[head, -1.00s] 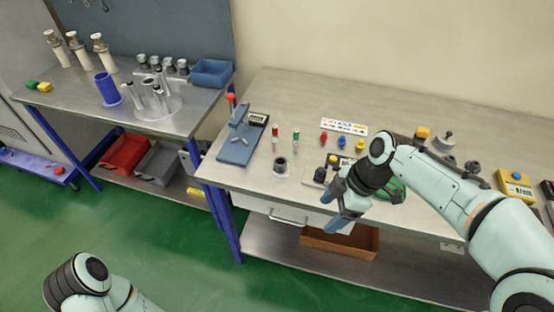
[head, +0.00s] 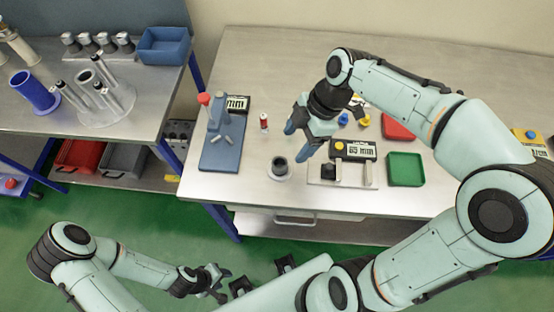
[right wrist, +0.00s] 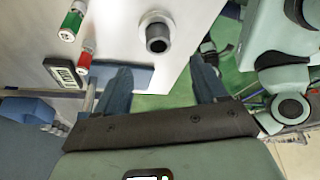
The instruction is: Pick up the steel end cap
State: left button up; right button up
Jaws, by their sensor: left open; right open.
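I cannot tell for certain which piece is the steel end cap. A dark grey hollow cylinder (head: 279,166) stands upright on a round pale base near the right bench's front edge; the right wrist view shows this cylinder (right wrist: 157,38) from above. Several silver, cap-like cylinders (head: 88,42) stand in a row at the back of the left bench. My right gripper (head: 298,143) is open and empty above the right bench, up and right of the dark cylinder; its blue fingers (right wrist: 161,78) show apart in the wrist view. My left gripper (head: 221,283) is open and empty, low in front of the benches.
A blue press-like fixture (head: 223,140) with a red knob stands left on the right bench. A green tray (head: 405,169), a red tray (head: 398,126) and a black-and-yellow device (head: 353,149) lie to the right. My right arm hides part of the bench behind.

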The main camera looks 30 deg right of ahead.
aim_at(282, 160)
jog(key=x, duration=1)
jog(key=shift+w, duration=0.15)
jog(key=shift+r, duration=0.1)
grip_shut()
